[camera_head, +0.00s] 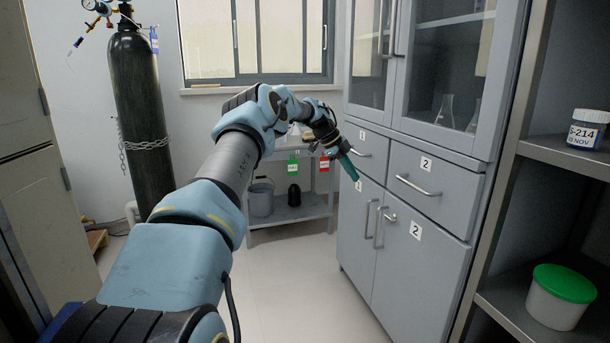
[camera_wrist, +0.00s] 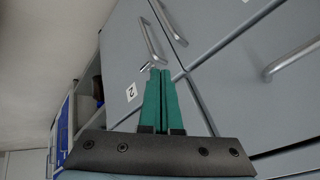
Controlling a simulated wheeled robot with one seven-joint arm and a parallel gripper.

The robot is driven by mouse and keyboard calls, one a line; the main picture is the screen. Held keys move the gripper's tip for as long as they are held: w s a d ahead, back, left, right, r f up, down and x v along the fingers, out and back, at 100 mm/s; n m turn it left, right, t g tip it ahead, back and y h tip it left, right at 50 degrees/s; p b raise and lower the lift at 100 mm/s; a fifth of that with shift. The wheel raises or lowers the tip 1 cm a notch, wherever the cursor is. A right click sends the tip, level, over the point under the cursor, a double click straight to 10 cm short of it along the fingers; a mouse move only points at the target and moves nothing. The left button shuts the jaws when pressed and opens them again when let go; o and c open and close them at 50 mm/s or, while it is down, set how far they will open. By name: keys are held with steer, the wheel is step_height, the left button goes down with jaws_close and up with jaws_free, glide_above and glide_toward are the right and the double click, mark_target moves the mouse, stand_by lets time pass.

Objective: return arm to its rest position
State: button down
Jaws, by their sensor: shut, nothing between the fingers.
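My arm stretches forward across the middle of the head view. My gripper (camera_head: 350,172), with green fingers, is at its far end in front of the grey cabinet (camera_head: 408,262). In the wrist view my gripper (camera_wrist: 161,74) shows its two green fingers together, with nothing held between them. The fingertips appear close to a cabinet door handle (camera_wrist: 152,42); whether they touch it cannot be told.
A black gas cylinder (camera_head: 137,110) is chained at the left wall. A grey metal rack (camera_head: 300,212) holding a bucket (camera_head: 261,198) stands at the back. Shelves at right hold a green-lidded tub (camera_head: 561,297) and a labelled jar (camera_head: 588,129). Floor (camera_head: 290,285) is clear between.

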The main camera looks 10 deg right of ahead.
steer(key=s+a+n+t+y, duration=0.1)
steer(key=s+a+n+y, duration=0.2)
steer(key=s+a+n, duration=1.2)
steer(key=s+a+n+t+y, duration=0.1)
steer(key=s+a+n+y, duration=0.2)
steer(key=s+a+n, duration=1.2)
steer(key=s+a+r+m+p, duration=0.1)
steer(key=s+r+p, duration=0.3)
steer(key=r+p, duration=0.7)
steer(key=s+a+r+m+p, duration=0.2)
steer(key=s+r+m+p, duration=0.1)
steer(key=r+p, duration=0.9)
steer(key=shift+s+r+p, duration=0.3)
steer(key=shift+s+p, duration=0.05)
steer(key=shift+p, duration=0.25)
